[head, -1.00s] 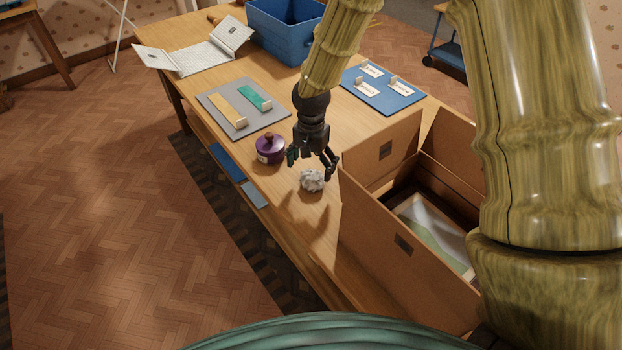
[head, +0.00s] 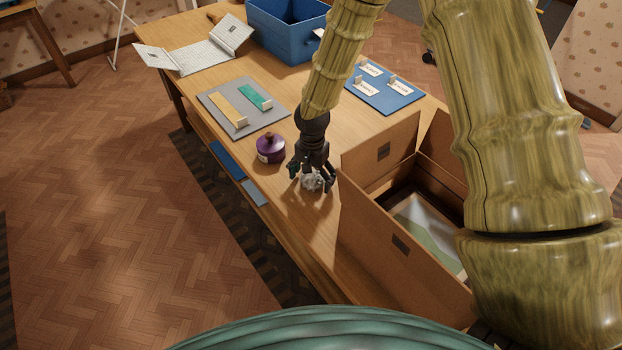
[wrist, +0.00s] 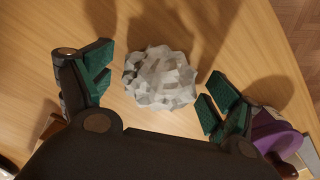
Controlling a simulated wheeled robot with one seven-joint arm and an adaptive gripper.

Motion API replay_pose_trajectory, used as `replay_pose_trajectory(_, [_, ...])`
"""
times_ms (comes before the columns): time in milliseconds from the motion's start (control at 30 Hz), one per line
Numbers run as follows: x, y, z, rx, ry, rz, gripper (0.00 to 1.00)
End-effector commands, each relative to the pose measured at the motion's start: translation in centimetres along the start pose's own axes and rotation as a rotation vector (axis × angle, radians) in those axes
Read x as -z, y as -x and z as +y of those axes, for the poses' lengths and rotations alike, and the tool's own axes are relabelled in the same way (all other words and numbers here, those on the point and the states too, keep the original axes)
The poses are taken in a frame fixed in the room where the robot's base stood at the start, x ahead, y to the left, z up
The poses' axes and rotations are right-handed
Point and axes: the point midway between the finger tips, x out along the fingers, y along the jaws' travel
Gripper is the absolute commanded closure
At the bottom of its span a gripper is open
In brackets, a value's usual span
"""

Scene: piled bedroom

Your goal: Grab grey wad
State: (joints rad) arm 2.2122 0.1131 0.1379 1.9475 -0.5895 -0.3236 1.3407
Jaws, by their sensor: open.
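The grey wad (head: 312,182) is a crumpled, pale grey ball on the wooden table, left of the cardboard box. In the wrist view the wad (wrist: 161,78) lies between and slightly beyond my green-padded fingertips, with gaps on both sides. My gripper (head: 311,184) is open and low over the table, its fingers on either side of the wad and partly hiding it in the head view. In the wrist view my gripper (wrist: 155,92) holds nothing.
A purple lidded pot (head: 270,149) stands close to the left of my gripper. The open cardboard box (head: 375,235) rises close on the right. A grey board (head: 222,95), a blue board (head: 385,101) and a blue bin (head: 285,40) are farther back. Bare tabletop lies in front.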

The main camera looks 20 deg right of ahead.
Motion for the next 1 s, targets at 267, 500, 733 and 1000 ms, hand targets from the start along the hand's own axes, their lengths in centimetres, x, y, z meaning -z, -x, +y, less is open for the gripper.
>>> replay_pose_trajectory(267, [0.0,0.0,0.0,0.000,0.000,0.000,0.45])
replay_pose_trajectory(500, [0.0,0.0,0.0,0.000,0.000,0.000,0.46])
replay_pose_trajectory(733, [0.0,0.6,-0.1,0.001,-0.001,0.001,0.46])
replay_pose_trajectory(1000, [0.1,3.8,-0.1,0.003,-0.001,0.002,0.46])
